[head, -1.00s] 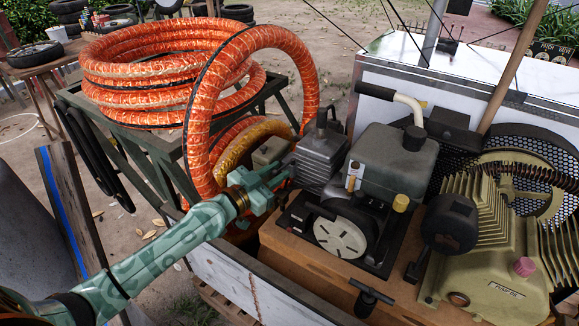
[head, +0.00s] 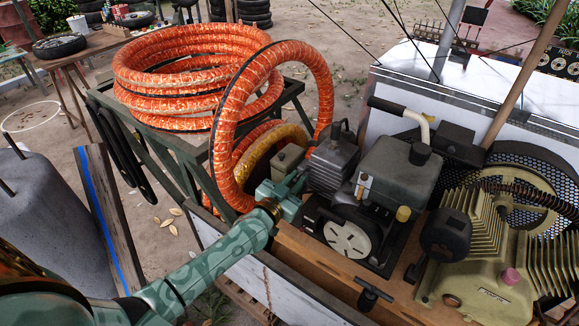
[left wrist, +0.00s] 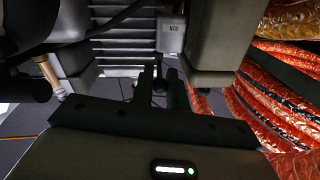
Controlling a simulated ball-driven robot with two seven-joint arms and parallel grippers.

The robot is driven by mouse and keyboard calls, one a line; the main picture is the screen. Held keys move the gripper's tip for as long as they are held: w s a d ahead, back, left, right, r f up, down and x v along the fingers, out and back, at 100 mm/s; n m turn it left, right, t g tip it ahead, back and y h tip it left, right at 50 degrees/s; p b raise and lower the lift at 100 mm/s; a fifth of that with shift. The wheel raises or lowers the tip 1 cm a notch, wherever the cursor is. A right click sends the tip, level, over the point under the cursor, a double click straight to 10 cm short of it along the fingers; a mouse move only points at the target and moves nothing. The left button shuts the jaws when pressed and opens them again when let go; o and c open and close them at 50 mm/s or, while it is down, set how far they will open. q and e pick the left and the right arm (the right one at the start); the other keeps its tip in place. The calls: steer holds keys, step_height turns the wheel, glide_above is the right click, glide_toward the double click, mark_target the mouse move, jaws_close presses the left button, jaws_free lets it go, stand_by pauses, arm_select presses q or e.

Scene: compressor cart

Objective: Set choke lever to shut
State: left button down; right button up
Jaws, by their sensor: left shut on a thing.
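My left gripper (head: 298,183) reaches in from the left to the left side of the small grey engine (head: 334,170), beside its finned block. In the left wrist view its two dark fingers (left wrist: 159,90) are close together below the engine's fins (left wrist: 125,62). They are shut on a small dark part, which I take for the choke lever. The fingers hide most of it, so its angle cannot be told. My right gripper is not in view.
An orange hose coil (head: 150,90) lies on a dark stand left of the engine, and one loop hangs close behind my gripper. A tan compressor (head: 490,265) stands at the right. A plank with a blue stripe (head: 95,205) stands at the left.

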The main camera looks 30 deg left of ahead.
arm_select(q)
steer(key=shift+d+r+n+y+p, duration=0.35)
steer(key=shift+r+n+y+p, duration=0.2)
steer(key=shift+y+p, duration=0.1)
steer(key=shift+d+f+n+y+p, duration=0.4)
steer(key=shift+f+n+y, duration=0.1)
steer(key=shift+y, duration=0.45)
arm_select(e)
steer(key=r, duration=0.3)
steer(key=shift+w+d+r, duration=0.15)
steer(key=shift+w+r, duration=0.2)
arm_select(q)
steer(key=c, duration=1.7)
jaws_free()
